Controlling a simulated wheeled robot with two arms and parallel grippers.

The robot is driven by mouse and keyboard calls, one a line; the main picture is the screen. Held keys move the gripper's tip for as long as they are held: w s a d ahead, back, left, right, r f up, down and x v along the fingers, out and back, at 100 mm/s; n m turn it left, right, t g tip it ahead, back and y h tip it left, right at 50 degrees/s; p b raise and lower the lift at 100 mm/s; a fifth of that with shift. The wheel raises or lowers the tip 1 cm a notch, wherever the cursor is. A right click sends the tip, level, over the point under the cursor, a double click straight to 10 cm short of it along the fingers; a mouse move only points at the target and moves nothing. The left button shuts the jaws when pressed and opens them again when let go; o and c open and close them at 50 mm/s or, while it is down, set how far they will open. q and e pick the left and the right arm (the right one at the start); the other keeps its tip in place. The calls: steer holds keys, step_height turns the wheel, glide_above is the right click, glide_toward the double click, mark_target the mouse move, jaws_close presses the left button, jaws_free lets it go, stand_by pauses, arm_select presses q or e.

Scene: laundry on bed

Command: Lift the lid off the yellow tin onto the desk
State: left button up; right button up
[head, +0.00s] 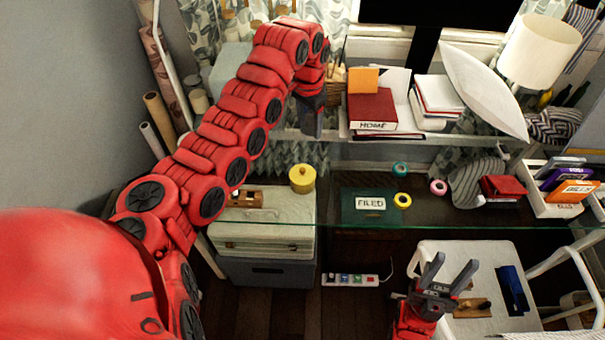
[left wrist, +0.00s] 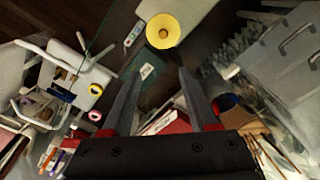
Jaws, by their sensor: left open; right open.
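The yellow tin (head: 302,178) stands on the glass desk (head: 330,212), left of the green FILED box. A small knob shows on its lid. In the left wrist view the tin (left wrist: 163,31) is seen from above, beyond my fingertips, with its knob in the middle of the lid. My left gripper (head: 313,118) points down above and behind the tin, apart from it. Its two fingers (left wrist: 158,75) are spread and empty. My right gripper (head: 450,268) is open and empty at the lower right, in front of the desk, over the white chair.
A green FILED box (head: 370,204) and tape rolls (head: 402,200) lie right of the tin. A wooden object (head: 245,197) lies to its left. A white chair (head: 465,258) is in front.

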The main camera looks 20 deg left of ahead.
arm_select(q)
steer(key=s, duration=0.1)
steer(key=p, duration=0.3)
glide_above(303, 169)
steer(key=f, duration=1.1)
steer(key=shift+d+f, duration=0.35)
steer(key=shift+f, duration=0.2)
steer(key=f+p, duration=0.1)
steer(key=f, duration=0.1)
steer(key=f+p, duration=0.1)
steer(key=shift+a+f, duration=0.35)
steer(key=shift+a, duration=0.05)
steer(key=shift+s+f, duration=0.1)
steer(key=shift+f, duration=0.55)
jaws_close()
